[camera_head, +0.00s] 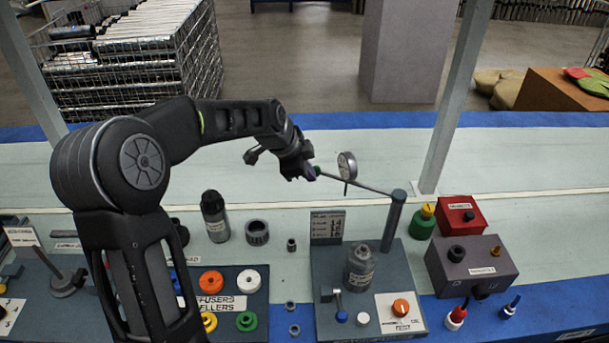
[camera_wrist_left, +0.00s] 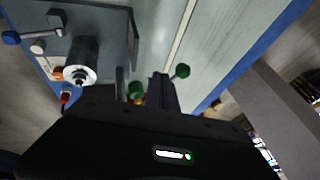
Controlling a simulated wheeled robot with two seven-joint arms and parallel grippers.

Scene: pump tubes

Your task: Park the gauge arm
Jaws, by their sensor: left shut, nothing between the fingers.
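The gauge arm (camera_head: 372,188) is a thin grey rod from the top of an upright post (camera_head: 393,222) on the test plate (camera_head: 330,270). It carries a round dial gauge (camera_head: 347,166) and reaches out to the left, over the pale bench. A green knob (camera_head: 318,170) sits at its free end; a green ball that looks like it shows in the left wrist view (camera_wrist_left: 182,71). My left gripper (camera_head: 310,175) is shut and empty, its fingertips close beside the knob. Whether they touch it I cannot tell. My right gripper is in neither view.
On the plate stand a grey pump body (camera_head: 359,268), a number sign (camera_head: 327,227), a blue-tipped lever (camera_head: 340,305) and an orange knob (camera_head: 401,307). A green bottle (camera_head: 422,222), red box (camera_head: 461,215) and grey box (camera_head: 470,265) stand right. Bench behind the gauge is clear.

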